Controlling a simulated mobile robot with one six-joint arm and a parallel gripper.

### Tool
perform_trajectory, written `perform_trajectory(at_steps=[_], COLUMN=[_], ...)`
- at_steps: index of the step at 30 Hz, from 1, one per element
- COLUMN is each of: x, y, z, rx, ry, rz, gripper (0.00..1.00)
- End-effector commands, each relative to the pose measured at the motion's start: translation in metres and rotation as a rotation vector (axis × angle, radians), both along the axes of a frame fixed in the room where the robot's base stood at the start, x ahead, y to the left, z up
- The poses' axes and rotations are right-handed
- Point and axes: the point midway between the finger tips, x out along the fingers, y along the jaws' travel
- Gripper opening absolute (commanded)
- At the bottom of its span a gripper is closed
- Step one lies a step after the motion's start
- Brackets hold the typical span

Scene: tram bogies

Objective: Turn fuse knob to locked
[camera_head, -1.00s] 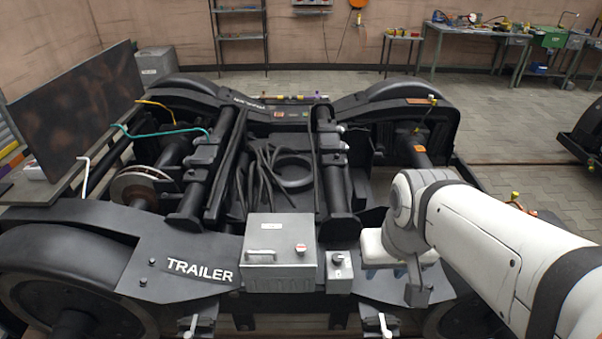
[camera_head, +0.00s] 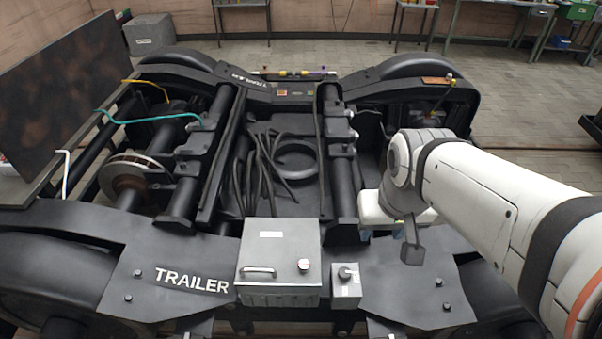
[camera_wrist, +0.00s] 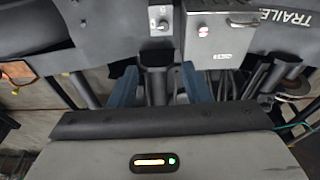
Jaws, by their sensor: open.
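A small grey box (camera_head: 346,287) with a dark knob (camera_head: 345,272) sits on the front of the trailer bogie, right of a larger grey box. In the wrist view the small box (camera_wrist: 160,14) and its knob (camera_wrist: 162,24) are at the top, ahead of the fingers. The larger box (camera_head: 280,240) has a handle and a red-and-white round knob (camera_head: 303,265); that knob also shows in the wrist view (camera_wrist: 203,31). No markings are readable on either knob. My gripper (camera_wrist: 159,68) is open and empty, its blue fingers apart and short of the small box.
The black bogie frame (camera_head: 190,265) spreads around both boxes. Bars, cables (camera_head: 262,170) and a ring (camera_head: 295,160) lie behind them. A dark panel (camera_head: 60,95) stands at the left. Workbenches line the back wall, with open floor before them.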

Motion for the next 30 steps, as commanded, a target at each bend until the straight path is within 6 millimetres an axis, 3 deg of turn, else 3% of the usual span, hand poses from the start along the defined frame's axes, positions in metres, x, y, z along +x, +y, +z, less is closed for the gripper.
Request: perform_trajectory(at_steps=[5, 11, 17, 21, 30], x=[0.018, 0.062, 0.102, 0.122, 0.138], y=[0.012, 0.038, 0.075, 0.105, 0.154], z=[-0.009, -0.041, -0.091, -0.136, -0.219], rx=[-0.028, -0.104, -0.187, -0.242, -0.332], ry=[0.051, 0.171, 0.294, 0.38, 0.515], rz=[0.091, 0.315, 0.57, 0.749, 1.038], gripper=[0.52, 0.52, 0.52, 0.52, 0.52])
